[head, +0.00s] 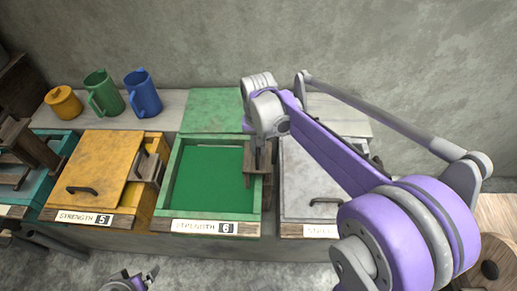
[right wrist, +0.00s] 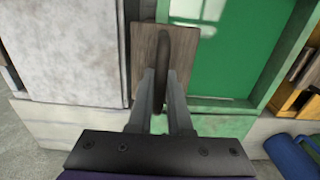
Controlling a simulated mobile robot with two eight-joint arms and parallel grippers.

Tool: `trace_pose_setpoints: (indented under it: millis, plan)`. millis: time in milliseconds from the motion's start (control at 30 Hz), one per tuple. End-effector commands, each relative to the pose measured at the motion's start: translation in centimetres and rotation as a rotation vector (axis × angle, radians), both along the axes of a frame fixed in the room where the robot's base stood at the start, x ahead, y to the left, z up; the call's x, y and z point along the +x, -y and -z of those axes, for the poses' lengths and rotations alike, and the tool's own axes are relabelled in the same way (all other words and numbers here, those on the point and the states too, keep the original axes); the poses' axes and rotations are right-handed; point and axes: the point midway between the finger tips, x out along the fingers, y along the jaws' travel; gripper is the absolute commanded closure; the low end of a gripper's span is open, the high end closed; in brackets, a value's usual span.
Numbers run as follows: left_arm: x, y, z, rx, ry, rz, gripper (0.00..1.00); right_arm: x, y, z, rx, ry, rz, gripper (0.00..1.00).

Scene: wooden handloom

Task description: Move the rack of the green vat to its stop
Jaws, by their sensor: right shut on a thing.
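The green vat (head: 170,190) stands open in the head view, with flat green liquid (head: 208,178) inside and a label reading STRENGTH 6 on its front. Its rack shows as a brown wooden block (head: 258,192) at the vat's right side; the rest of the rack is not visible. In the right wrist view the block (right wrist: 146,62) carries a dark curved handle (right wrist: 163,50). My right gripper (right wrist: 162,85) is shut on this handle; it also shows in the head view (head: 260,150). My left gripper (head: 142,280) shows only partly at the bottom edge; its jaws are unclear.
A lidded yellow vat (head: 105,165) stands left of the green vat, and a lidded grey vat (head: 308,185) right of it. A green lid (head: 215,108) lies behind. A yellow pot (head: 63,103), green jug (head: 104,94) and blue jug (head: 143,93) stand on the back ledge.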

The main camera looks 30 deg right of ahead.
Motion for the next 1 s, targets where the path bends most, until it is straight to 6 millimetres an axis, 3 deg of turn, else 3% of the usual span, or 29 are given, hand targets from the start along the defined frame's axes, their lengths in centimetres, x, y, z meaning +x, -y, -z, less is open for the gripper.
trace_pose_setpoints:
  millis: [800,1000]
  plan:
    - [1.4,0.0,-6.6,0.000,0.028,0.000,0.02,0.1,0.0,-8.6,0.000,0.002,0.000,1.00]
    - [1.6,0.0,-7.5,0.000,0.032,0.000,0.02,0.0,0.0,-9.7,0.000,0.000,0.000,1.00]
